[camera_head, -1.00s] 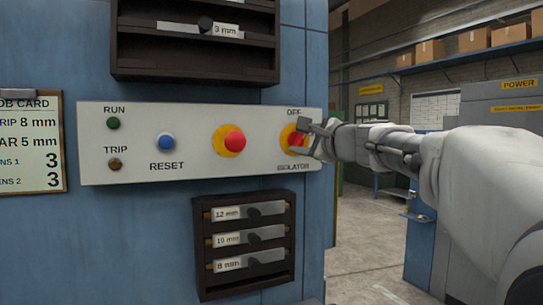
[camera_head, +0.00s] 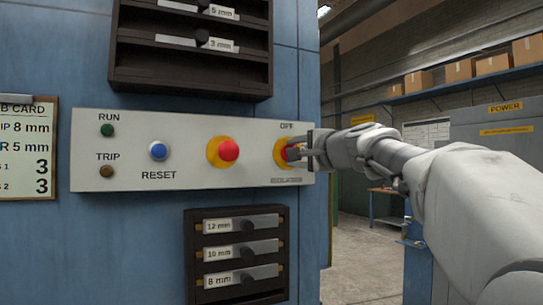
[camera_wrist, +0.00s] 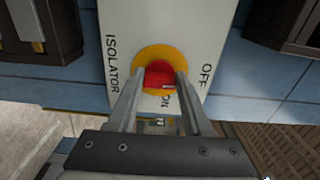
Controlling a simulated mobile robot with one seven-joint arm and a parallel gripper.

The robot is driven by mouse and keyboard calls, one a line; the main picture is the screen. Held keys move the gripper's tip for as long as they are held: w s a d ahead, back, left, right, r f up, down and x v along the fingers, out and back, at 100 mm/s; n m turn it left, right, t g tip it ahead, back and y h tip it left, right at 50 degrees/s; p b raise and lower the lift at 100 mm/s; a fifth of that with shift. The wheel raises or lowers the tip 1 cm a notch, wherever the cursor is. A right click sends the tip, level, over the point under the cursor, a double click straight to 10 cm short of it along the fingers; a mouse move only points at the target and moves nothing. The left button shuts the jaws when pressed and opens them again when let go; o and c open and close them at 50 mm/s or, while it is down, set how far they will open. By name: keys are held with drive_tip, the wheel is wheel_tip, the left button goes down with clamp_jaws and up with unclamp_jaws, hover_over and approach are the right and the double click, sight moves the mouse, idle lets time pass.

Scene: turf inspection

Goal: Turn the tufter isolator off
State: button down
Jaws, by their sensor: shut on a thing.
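The isolator (camera_head: 281,153) is a red knob on a yellow round plate at the right end of the pale control panel (camera_head: 190,187). The word OFF stands above it; the lower label is partly hidden by shadow and my gripper. In the wrist view the red knob (camera_wrist: 158,76) lies between the two fingers, with ISOLATOR on the left, OFF on the right and ON nearest my gripper. My gripper (camera_head: 294,150) is shut on the knob; its fingertips also show in the wrist view (camera_wrist: 158,82). A pale mark on the knob lies towards ON.
The panel also has a red button (camera_head: 228,150) on yellow, a blue RESET button (camera_head: 158,151), and RUN and TRIP lamps. A dark rack (camera_head: 190,80) is above, and another rack (camera_head: 196,262) below. A job card (camera_head: 25,150) hangs at left.

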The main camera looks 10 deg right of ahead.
drive_tip(key=shift+c, duration=1.6)
unclamp_jaws()
drive_tip(key=b+v, duration=0.1)
drive_tip(key=v, duration=1.6)
drive_tip(key=shift+s, duration=0.2)
